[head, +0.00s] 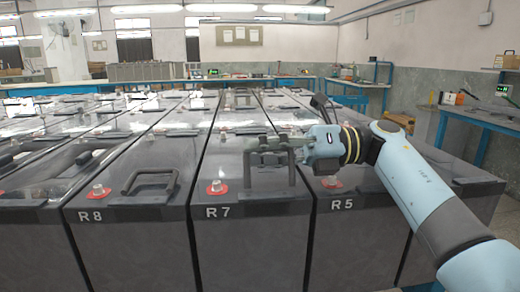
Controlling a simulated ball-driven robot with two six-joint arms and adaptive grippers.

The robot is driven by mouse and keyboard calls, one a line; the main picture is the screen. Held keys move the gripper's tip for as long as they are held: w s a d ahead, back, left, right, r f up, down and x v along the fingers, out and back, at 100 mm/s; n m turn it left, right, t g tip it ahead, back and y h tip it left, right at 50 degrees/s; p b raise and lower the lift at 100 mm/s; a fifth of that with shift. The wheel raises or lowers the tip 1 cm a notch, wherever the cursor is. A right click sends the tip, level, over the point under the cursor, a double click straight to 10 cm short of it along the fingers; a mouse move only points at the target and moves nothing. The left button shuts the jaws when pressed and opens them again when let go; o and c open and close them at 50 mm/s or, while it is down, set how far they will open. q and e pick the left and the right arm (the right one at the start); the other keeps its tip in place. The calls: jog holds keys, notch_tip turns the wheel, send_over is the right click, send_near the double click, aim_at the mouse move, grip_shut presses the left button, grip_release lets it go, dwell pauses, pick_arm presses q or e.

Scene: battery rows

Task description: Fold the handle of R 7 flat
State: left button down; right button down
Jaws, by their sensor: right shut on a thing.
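The battery labelled R 7 (250,240) stands in the front row, between R 8 and R 5. Its dark handle (270,182) stands raised above the top, near the front edge. My right gripper (268,150) reaches in from the right and is shut on the upper part of this handle, hiding some of it. A terminal with a red ring (217,188) sits at the front left corner of R 7. My left gripper is not in view.
Battery R 8 (125,240) is at the left, with its own dark handle (152,181). Battery R 5 (345,240) is at the right, partly behind my right arm. More battery rows extend behind. Blue workbenches (485,118) stand along the right wall.

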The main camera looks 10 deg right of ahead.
dwell(0.3)
jog(key=c, duration=1.4)
grip_release()
jog(key=shift+s, duration=0.1)
jog(key=d, duration=1.2)
